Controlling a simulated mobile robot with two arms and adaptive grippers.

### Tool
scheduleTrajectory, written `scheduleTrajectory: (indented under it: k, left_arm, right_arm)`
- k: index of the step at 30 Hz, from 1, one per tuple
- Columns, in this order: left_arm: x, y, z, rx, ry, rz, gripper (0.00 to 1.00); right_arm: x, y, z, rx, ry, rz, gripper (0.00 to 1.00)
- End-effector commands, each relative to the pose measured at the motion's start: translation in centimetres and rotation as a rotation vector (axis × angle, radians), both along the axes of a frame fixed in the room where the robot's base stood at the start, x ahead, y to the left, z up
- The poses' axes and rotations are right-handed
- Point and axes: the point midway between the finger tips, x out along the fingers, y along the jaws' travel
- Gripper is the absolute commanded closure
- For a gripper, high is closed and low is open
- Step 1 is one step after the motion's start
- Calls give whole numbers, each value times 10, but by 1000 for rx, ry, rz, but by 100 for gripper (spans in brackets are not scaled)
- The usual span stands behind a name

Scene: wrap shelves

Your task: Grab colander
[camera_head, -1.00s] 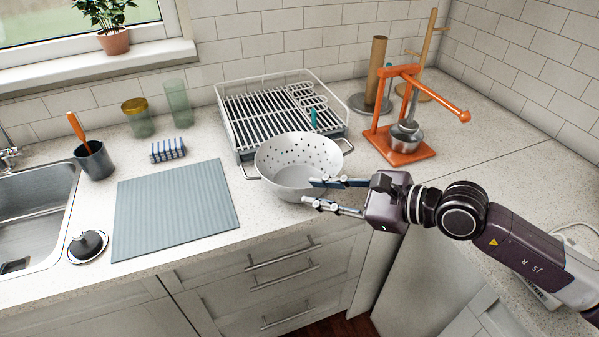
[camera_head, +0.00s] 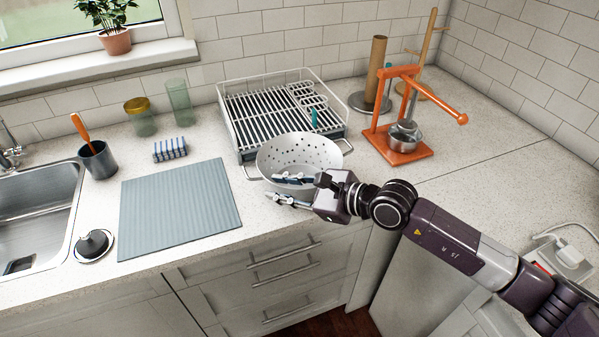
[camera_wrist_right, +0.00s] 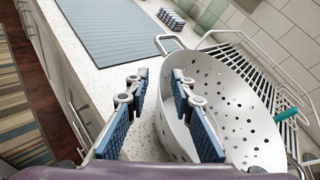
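The white colander (camera_head: 299,155), a round bowl with holes and a wire handle on each side, stands on the counter in front of the dish rack. My right gripper (camera_head: 272,188) is open at the colander's near side, partly covering its lower wall in the head view. In the right wrist view the colander (camera_wrist_right: 238,110) fills the right half. I cannot tell whether a finger touches the wall. My left gripper is not in view.
The dish rack (camera_head: 238,138) stands behind the colander. An orange press (camera_head: 405,158) stands to the right. A grey mat (camera_head: 178,212), the sink (camera_head: 30,215) and a cup with an orange-handled utensil (camera_head: 99,162) are to the left. The counter between mat and colander is clear.

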Motion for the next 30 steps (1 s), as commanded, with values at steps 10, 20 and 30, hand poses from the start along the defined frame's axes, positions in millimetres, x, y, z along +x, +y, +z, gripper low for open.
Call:
scheduleTrajectory:
  k: [10, 20, 30]
  left_arm:
    - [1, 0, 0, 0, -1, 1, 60]
    - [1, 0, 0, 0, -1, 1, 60]
    - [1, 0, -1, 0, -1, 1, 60]
  right_arm:
    - [0, 0, 0, 0, 0, 0, 100]
    - [0, 0, 2, 2, -4, 0, 100]
    - [1, 0, 9, 2, -5, 0, 100]
